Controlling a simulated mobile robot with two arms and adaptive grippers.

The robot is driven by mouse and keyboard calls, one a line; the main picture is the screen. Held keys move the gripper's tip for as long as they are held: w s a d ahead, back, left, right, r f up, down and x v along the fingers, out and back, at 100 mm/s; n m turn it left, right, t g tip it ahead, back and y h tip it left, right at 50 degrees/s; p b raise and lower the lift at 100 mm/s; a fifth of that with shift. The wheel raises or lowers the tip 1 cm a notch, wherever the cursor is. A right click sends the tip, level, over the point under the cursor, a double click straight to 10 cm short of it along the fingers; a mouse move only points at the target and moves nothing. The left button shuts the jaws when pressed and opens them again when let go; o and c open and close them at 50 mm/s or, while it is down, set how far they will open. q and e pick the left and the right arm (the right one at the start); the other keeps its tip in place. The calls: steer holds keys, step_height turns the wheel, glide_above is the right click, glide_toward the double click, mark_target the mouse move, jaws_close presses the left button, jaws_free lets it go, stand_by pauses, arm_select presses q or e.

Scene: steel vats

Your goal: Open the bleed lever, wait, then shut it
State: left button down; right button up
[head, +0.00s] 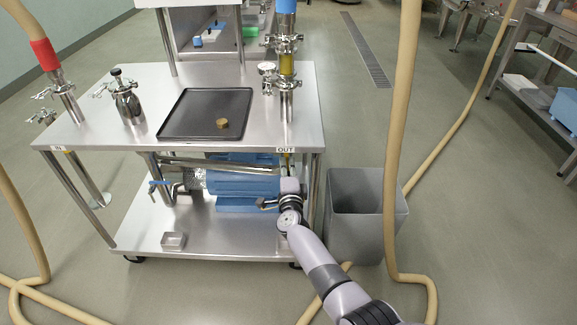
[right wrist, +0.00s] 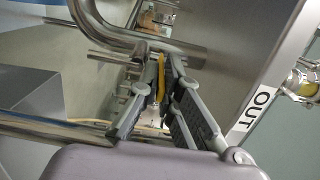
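A thin yellow lever (right wrist: 161,76) shows in the right wrist view beneath the steel cart's edge, by a bent steel pipe (right wrist: 140,40). I take it for the bleed lever. My right gripper (right wrist: 160,84) has its fingers close on either side of it; whether they touch or grip it I cannot tell. In the head view my right gripper (head: 290,186) reaches under the cart's front right corner, below the OUT label (head: 286,150). The lever and its valve are largely hidden there. My left gripper is not in view.
The steel cart (head: 110,90) carries a black tray (head: 190,101) with a brass-coloured piece, and a blue pump (head: 240,178) below. A grey bin (head: 365,215) stands right of the cart. Beige hoses (head: 397,120) run past my arm.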

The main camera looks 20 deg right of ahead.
steer(key=shift+o, duration=0.8)
steer(key=shift+d+f, duration=0.1)
steer(key=shift+d, duration=0.05)
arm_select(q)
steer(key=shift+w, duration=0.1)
